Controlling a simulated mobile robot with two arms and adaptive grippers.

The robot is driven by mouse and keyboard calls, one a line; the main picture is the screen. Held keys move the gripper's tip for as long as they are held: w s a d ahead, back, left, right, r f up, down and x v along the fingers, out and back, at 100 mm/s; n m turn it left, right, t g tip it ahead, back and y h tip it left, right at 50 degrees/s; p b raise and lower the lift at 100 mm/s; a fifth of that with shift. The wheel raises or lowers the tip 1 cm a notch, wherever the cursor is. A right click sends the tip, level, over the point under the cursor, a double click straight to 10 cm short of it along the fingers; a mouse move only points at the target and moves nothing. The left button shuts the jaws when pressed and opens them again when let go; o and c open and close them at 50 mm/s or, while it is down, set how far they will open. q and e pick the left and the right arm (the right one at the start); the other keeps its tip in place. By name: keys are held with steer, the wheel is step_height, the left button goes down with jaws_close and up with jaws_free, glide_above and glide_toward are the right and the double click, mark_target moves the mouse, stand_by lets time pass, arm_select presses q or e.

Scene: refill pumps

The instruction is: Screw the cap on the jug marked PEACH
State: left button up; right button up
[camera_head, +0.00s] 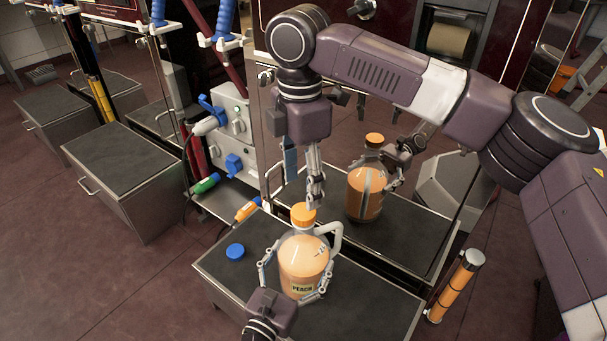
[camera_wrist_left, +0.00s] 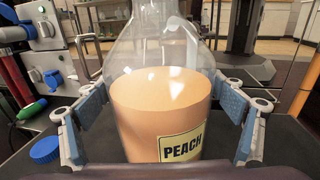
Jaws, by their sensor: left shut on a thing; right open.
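The jug marked PEACH (camera_head: 303,262) stands upright on the dark-topped bench, filled with pale orange liquid. Its label and body also show close up in the left wrist view (camera_wrist_left: 165,110). An orange cap (camera_head: 302,214) sits at the top of its neck; how tightly it sits cannot be told. My left gripper (camera_head: 297,276) is shut around the jug's body, one finger on each side. My right gripper (camera_head: 315,197) points down just above the cap, open. Its fingers overlap in the head view, so contact with the cap cannot be told. A blue cap (camera_head: 235,251) lies on the bench left of the jug.
The bench top (camera_head: 370,312) is clear to the jug's right. Behind it, a shiny panel shows what looks like the jug's reflection (camera_head: 365,192). A machine with blue knobs (camera_head: 232,125) stands at the back left.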

mark_target(304, 211)
steer(key=n, duration=0.2)
steer(key=r+n, duration=0.1)
steer(key=n, duration=0.2)
steer(key=shift+d, duration=0.15)
steer(key=n, duration=0.4)
steer(key=shift+r+n, duration=0.2)
steer(key=shift+n, duration=0.2)
steer(key=shift+f, duration=4)
